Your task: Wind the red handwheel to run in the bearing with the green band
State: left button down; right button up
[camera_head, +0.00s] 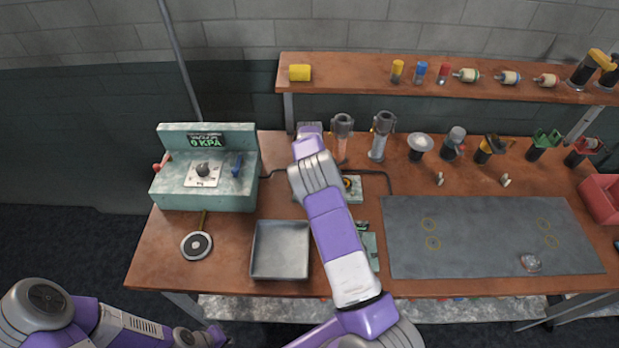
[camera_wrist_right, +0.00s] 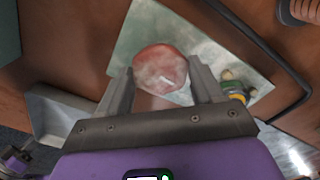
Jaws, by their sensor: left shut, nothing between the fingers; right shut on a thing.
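The red handwheel (camera_wrist_right: 160,68) shows in the right wrist view as a worn, round red top above a pale green plate (camera_wrist_right: 140,35). My right gripper (camera_wrist_right: 162,88) is shut on it, with one grey finger on each side. In the head view my right arm hides the handwheel and the right gripper. Beside it a yellow and green round part (camera_wrist_right: 236,90) sits on the plate; I cannot tell if it is the bearing with the green band. A pale cylinder with a green band (camera_head: 467,75) lies on the shelf. My left gripper (camera_head: 216,335) is shut and empty at the lower left, off the bench.
A green gauge box (camera_head: 205,190) reading 0 KPA stands at the bench's left. A grey tray (camera_head: 281,272) lies in front, left of my right arm. A grey mat (camera_head: 480,235) covers the right side, mostly bare. Burners and stands line the back below the shelf (camera_head: 340,85).

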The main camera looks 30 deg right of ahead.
jog(key=shift+w+r+m, duration=0.1)
jog(key=shift+m, duration=0.5)
jog(key=o, duration=1)
notch_tip(320, 180, up, 8)
jog(key=shift+f, duration=0.25)
